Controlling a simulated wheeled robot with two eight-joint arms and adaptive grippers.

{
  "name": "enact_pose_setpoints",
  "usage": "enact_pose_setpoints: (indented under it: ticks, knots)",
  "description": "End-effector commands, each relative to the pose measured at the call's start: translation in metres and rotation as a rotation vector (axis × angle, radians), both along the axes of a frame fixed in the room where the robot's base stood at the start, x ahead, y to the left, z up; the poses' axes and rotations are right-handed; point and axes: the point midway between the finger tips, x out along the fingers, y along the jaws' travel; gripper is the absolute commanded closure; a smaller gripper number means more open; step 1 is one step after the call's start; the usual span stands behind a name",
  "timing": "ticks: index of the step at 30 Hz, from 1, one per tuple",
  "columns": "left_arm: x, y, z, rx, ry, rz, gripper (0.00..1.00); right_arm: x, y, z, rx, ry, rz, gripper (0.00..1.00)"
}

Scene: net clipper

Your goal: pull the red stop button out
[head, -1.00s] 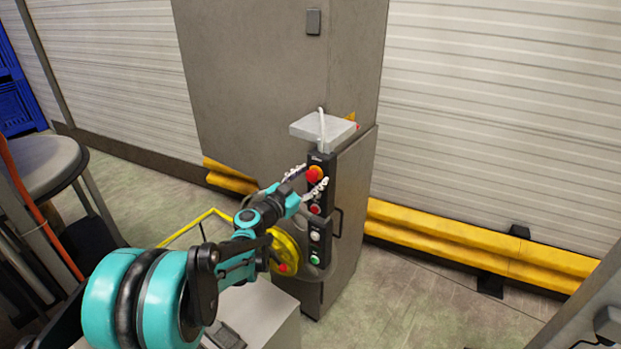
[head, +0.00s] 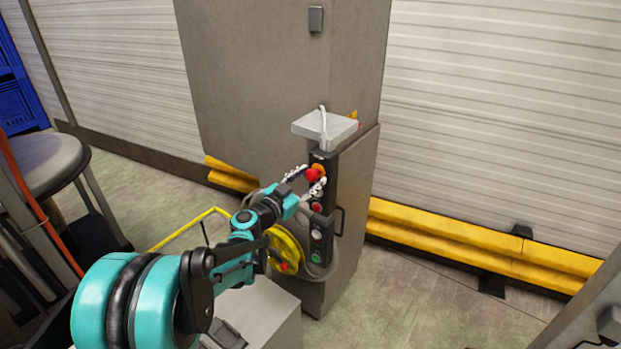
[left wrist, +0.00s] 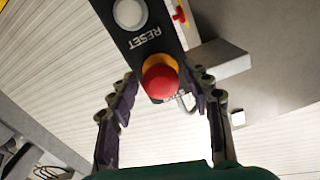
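The red stop button (head: 312,174) sits on a yellow-orange collar near the top of the black control panel (head: 316,216) on the grey cabinet. In the left wrist view the stop button (left wrist: 160,80) lies between the fingers, near their tips. My left gripper (head: 304,180) is open, with one finger on each side of the button. In the left wrist view gaps show between the button and both fingers of the left gripper (left wrist: 165,92). My right gripper does not show.
Below the stop button are smaller red, white and green buttons. A grey plate (head: 325,126) juts out above the panel. A yellow wheel (head: 287,248) is beside the panel's lower part. A stool (head: 45,163) stands at the left, and a yellow barrier (head: 480,243) runs at the right.

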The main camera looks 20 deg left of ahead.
Motion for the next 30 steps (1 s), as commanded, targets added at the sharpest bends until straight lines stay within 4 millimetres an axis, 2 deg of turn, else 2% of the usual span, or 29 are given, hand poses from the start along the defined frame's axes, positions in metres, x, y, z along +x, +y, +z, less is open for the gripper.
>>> enact_pose_setpoints:
  ticks: [11, 14, 24, 30]
  knots:
    - [-0.005, 0.002, 0.0, 0.0, 0.0, 0.001, 0.44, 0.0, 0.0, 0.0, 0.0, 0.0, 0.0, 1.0]
    - [-0.017, 0.007, 0.0, 0.0, -0.001, 0.003, 0.44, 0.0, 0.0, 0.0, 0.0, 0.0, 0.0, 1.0]
    - [-0.086, 0.033, 0.0, 0.0, -0.001, 0.005, 0.44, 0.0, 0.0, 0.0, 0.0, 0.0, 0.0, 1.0]
    - [-0.109, 0.04, 0.0, 0.0, 0.0, 0.002, 0.44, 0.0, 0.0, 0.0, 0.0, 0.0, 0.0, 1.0]
